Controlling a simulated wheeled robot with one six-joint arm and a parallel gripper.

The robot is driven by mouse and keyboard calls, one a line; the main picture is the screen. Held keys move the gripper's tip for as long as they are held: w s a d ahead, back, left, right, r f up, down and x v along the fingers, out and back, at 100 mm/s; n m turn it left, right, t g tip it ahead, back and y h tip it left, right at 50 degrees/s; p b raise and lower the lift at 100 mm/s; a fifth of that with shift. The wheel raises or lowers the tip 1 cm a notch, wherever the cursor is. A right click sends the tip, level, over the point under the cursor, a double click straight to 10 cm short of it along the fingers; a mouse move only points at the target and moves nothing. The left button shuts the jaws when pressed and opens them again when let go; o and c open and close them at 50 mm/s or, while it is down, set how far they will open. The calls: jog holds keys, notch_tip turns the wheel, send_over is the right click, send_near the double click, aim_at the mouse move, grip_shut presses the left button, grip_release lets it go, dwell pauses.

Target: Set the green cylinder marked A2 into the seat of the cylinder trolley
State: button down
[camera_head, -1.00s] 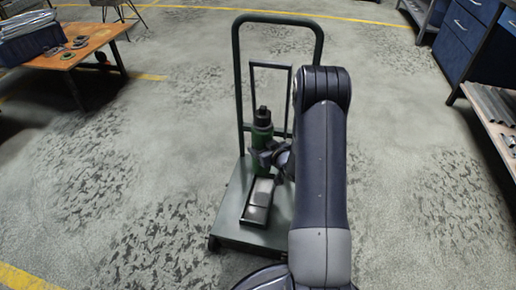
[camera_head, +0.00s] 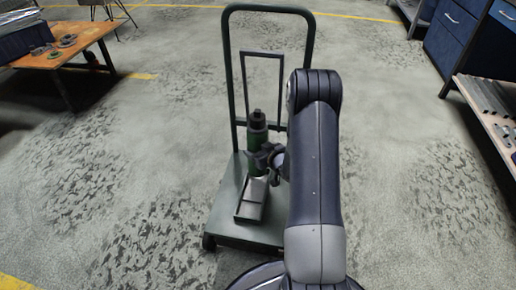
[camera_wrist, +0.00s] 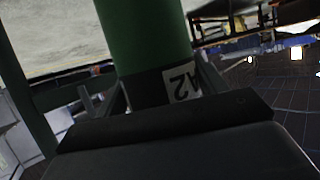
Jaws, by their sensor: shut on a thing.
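The green cylinder (camera_head: 256,137) is upright with a dark cap, over the back part of the trolley's narrow seat tray (camera_head: 251,211). It also shows in the wrist view (camera_wrist: 148,38), with a dark band and a white label that reads A2, upside down. My gripper (camera_head: 266,157) is shut on the cylinder from the right side. The cylinder trolley (camera_head: 224,205) has a flat deck, a tall loop handle and a smaller inner frame behind the cylinder. The cylinder's bottom is partly hidden, and I cannot tell whether it touches the seat.
An orange table (camera_head: 66,48) with a bin and small metal parts stands at the back left. A shelf with metal pieces (camera_head: 490,105) and blue cabinets (camera_head: 462,38) stand on the right. The concrete floor around the trolley is clear.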

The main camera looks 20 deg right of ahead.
jog(key=shift+w+f, duration=0.1)
jog(key=shift+f, duration=0.3)
jog(key=shift+f+b, duration=0.4)
jog(key=shift+b, duration=0.4)
dwell(0.7)
jog(key=shift+f+b, duration=2.15)
jog(key=shift+f, duration=0.15)
jog(key=c, duration=0.6)
grip_release()
jog(key=o, duration=0.4)
jog(key=shift+o, duration=0.2)
jog(key=shift+s+f, duration=0.2)
jog(key=shift+s, duration=0.1)
jog(key=p+v, duration=0.3)
jog(key=v, duration=0.7)
jog(key=shift+s+r, duration=0.25)
jog(key=shift+s, duration=0.05)
jog(key=shift+d, duration=0.1)
